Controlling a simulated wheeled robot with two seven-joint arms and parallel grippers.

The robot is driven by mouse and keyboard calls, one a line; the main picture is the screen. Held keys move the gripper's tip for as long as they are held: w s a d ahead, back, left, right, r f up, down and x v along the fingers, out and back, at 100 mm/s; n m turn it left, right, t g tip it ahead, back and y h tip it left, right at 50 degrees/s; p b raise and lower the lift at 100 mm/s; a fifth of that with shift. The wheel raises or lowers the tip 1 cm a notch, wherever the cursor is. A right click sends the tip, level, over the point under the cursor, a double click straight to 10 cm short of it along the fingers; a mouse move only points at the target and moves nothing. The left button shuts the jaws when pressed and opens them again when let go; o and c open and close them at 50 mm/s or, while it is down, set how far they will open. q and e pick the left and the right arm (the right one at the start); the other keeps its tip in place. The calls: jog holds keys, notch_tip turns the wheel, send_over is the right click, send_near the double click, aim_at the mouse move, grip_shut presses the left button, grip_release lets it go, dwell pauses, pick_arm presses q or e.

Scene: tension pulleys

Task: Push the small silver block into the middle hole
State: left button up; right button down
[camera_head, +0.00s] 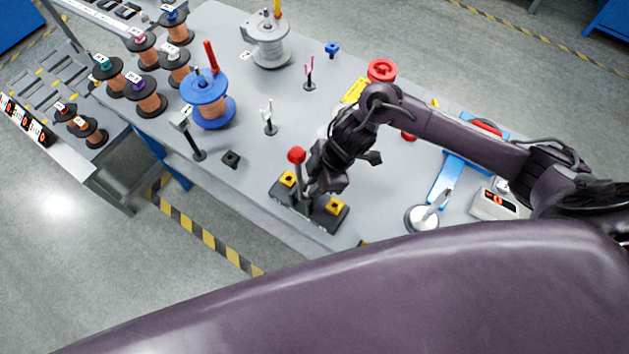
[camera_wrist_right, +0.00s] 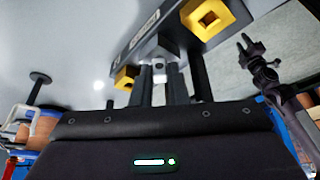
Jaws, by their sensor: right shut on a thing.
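The dark base (camera_head: 325,216) stands near the table's front edge, with a yellow block (camera_head: 288,178) at one end and another yellow block (camera_head: 333,207) at the other. A lever with a red knob (camera_head: 296,155) rises by the base. My right gripper (camera_head: 307,190) reaches down at the middle of the base, between the yellow blocks. In the right wrist view its fingers are shut on the small silver block (camera_wrist_right: 158,68), at the base's middle. The middle hole is hidden. A dark jointed end piece (camera_wrist_right: 262,64), perhaps my left gripper, shows at the right there.
A blue spool (camera_head: 208,100), a grey spool (camera_head: 270,45) and several copper spools (camera_head: 145,95) stand to the left and back. A silver round device (camera_head: 424,218) stands to the right.

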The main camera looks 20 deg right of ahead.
jog(key=shift+f, duration=0.1)
dwell(0.3)
jog(key=c, duration=1.3)
grip_release()
jog(key=shift+c, duration=0.2)
jog(key=v, duration=0.7)
jog(key=shift+r, duration=0.4)
jog(key=shift+s+d, duration=0.1)
